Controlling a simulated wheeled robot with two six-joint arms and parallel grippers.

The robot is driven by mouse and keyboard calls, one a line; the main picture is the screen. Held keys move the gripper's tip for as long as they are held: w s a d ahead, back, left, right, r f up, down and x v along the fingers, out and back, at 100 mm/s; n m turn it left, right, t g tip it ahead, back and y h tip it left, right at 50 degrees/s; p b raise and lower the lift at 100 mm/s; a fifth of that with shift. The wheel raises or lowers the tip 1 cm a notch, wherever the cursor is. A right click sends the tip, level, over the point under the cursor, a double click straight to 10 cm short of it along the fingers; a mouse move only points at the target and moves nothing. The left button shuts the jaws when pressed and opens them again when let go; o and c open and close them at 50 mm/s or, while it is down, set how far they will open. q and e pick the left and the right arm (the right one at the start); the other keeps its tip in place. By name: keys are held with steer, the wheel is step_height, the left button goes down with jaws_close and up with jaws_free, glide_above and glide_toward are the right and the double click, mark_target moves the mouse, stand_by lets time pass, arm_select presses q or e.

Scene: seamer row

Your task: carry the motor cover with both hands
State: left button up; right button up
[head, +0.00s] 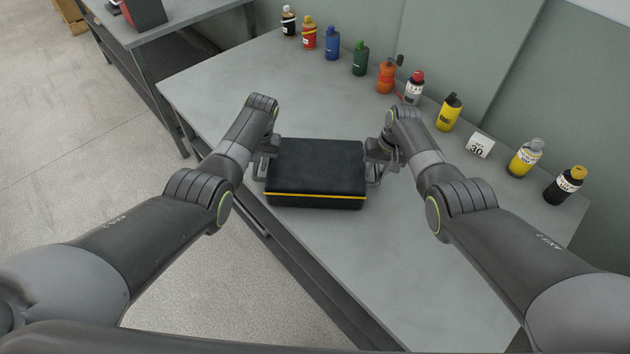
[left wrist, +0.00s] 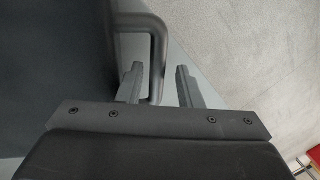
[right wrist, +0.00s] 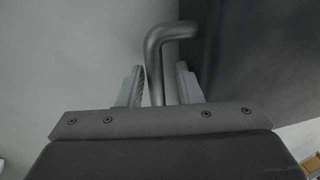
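The motor cover (head: 315,170) is a black box with a yellow stripe low on its front side, at the bench's near left edge in the head view. It has a bar handle on each side. My left gripper (head: 265,162) is at its left handle. In the left wrist view the handle (left wrist: 158,45) runs between the open fingers (left wrist: 160,85), closer to the left one. My right gripper (head: 376,168) is at the right handle. In the right wrist view that handle (right wrist: 155,70) stands between the open fingers (right wrist: 160,88), nearer the left one.
The grey bench (head: 400,265) is clear in front of and right of the cover. Several bottles, such as a blue one (head: 332,43) and a yellow one (head: 449,113), line its back with a small white number card (head: 480,146). Another bench (head: 175,20) stands at upper left.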

steer(key=shift+a+r, duration=0.1)
arm_select(q)
steer(key=v, duration=0.6)
steer(key=shift+r, duration=0.25)
arm_select(e)
step_height(320, 180, up, 12)
steer(key=d, duration=0.2)
steer(key=shift+f, duration=0.2)
steer(key=shift+d, duration=0.1)
